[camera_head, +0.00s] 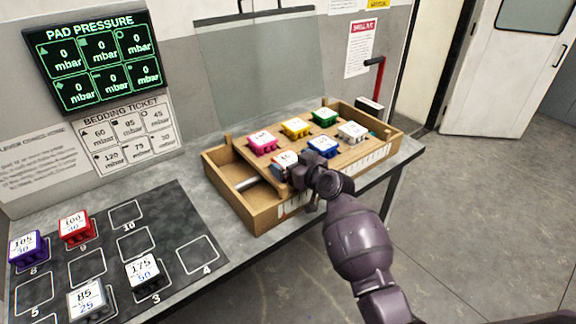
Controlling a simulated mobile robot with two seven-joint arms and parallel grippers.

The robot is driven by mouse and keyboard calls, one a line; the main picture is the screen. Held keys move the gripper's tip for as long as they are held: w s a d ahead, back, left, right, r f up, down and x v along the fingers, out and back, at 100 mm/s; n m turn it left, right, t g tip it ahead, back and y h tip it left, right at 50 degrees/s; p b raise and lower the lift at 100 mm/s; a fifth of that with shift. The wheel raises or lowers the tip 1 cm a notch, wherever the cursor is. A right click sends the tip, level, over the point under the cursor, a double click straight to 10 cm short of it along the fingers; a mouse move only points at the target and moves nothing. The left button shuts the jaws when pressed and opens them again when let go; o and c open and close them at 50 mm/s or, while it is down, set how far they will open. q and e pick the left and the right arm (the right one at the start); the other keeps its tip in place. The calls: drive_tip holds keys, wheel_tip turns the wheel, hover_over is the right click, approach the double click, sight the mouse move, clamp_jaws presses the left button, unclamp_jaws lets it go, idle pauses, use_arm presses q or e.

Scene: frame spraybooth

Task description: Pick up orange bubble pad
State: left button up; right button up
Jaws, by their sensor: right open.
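The pad nearest to orange is a yellow-orange block (296,127) with a white label. It sits on the wooden board in the crate, in the back row between a pink pad (262,144) and a green pad (324,117). My right gripper (300,176) is open at the front edge of the board. It is in front of the yellow-orange pad and apart from it, close to a pale blue pad (284,161) that it partly hides. Whether it touches that pad, I cannot tell. My left gripper is not in view.
The wooden crate (257,216) also holds a blue pad (323,147) and a white pad (352,131). Left on the bench, a dark numbered mat (180,215) bears purple, red, white and black pads; several outlined cells are empty. A wall with a pressure display (97,55) stands behind.

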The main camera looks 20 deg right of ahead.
drive_tip(key=c, duration=0.7)
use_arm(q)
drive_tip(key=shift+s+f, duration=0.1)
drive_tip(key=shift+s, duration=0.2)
use_arm(e)
drive_tip(key=shift+c, duration=1.1)
